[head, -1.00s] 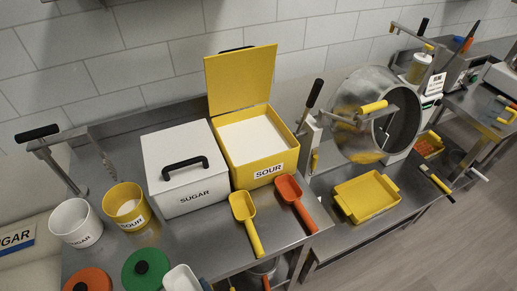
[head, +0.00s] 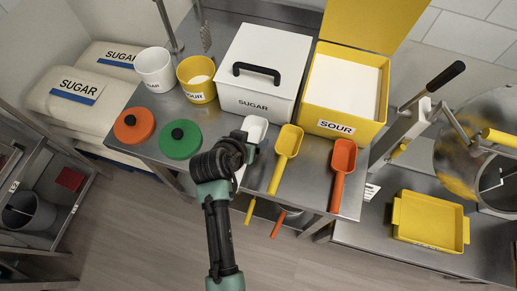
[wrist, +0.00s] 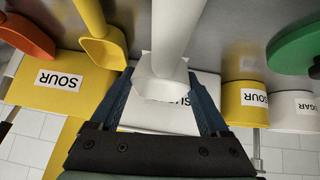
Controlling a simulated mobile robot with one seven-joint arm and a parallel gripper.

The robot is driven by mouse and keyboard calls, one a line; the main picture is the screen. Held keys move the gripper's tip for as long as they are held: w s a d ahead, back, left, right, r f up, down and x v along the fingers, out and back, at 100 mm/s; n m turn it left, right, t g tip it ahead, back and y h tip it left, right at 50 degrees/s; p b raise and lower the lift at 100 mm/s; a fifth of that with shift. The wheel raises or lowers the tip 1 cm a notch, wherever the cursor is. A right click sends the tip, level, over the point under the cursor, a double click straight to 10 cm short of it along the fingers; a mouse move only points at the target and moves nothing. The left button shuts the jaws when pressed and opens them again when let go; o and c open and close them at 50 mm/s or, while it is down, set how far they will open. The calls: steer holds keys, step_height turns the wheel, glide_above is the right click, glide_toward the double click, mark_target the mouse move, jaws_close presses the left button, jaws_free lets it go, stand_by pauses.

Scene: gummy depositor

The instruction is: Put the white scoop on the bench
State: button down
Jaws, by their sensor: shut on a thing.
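My gripper (head: 243,148) is over the front part of the steel bench (head: 225,130). It is shut on the white scoop (head: 256,126), whose bowl shows just beyond my gripper in the head view. In the wrist view the white scoop (wrist: 160,82) sits between the two fingers (wrist: 162,105), with its handle running to the top edge. My wrist hides part of the scoop in the head view. I cannot tell whether the scoop touches the bench or is held just above it.
A yellow scoop (head: 284,155) and an orange scoop (head: 342,170) lie to the right. Green (head: 180,148) and orange (head: 133,131) lids lie to the left. The white SUGAR box (head: 262,75) and open yellow SOUR box (head: 345,115) stand behind. A yellow tray (head: 430,222) is on the right bench.

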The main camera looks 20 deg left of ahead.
steer(key=shift+d+f, duration=0.1)
steer(key=shift+f, duration=2.5)
jaws_free()
steer(key=shift+f, duration=0.15)
steer(key=shift+r, duration=0.25)
steer(key=v, duration=1.1)
steer(key=shift+s+r, duration=0.3)
